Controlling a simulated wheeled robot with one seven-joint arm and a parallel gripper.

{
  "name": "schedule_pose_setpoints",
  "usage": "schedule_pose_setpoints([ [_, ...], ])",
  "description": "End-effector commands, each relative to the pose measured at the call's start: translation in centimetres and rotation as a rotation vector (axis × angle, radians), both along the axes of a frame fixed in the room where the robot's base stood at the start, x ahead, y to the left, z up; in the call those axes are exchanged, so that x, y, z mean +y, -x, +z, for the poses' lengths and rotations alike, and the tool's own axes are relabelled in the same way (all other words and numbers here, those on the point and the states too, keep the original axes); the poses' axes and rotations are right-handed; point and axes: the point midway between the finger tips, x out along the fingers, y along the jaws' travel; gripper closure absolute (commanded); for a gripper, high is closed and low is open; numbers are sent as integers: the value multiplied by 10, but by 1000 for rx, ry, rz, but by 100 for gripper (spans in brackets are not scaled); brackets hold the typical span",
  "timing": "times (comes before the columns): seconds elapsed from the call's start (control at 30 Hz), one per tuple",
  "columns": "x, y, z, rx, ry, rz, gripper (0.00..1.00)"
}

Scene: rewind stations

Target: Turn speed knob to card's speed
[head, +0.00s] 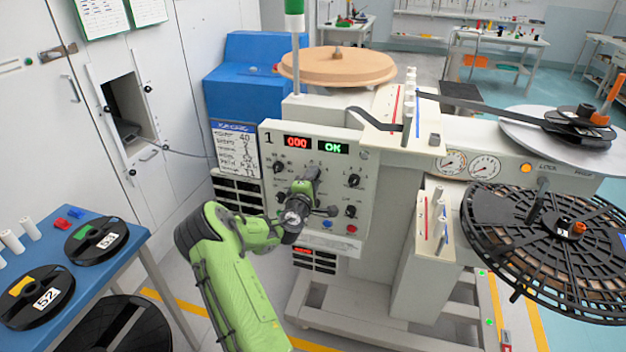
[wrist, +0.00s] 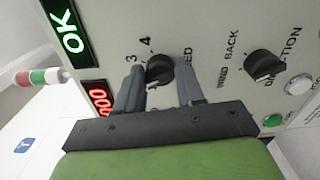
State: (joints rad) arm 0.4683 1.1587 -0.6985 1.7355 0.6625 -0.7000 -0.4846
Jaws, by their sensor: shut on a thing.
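The control panel (head: 338,160) has several black knobs, a red "000" display (head: 297,142) and a green "OK" display (head: 333,147). My gripper (wrist: 160,85) is shut on the black speed knob (wrist: 160,69), one finger on each side of it. Numbers 3 and 4 and the letters "ED" show around this knob; its other marks are hidden. In the head view my gripper (head: 302,190) is against the panel and covers the knob. A white printed card (head: 236,148) hangs left of the panel; its small text is too blurred to read.
The direction knob (wrist: 264,66) and a green button (wrist: 272,121) are close beside my gripper. A blue table (head: 95,258) with labelled reels stands at left. A large black reel (head: 500,235) is at right. Some floor is clear around the machine.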

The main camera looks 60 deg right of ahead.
Motion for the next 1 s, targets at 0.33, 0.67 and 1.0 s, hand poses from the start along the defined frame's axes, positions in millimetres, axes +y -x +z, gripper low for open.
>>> schedule_pose_setpoints([
  [0.33,0,0,-1,1,-2,0,39],
  [0.67,38,5,-3,6,-4,0,39],
  [1.0,130,20,-5,7,-4,2,39],
])
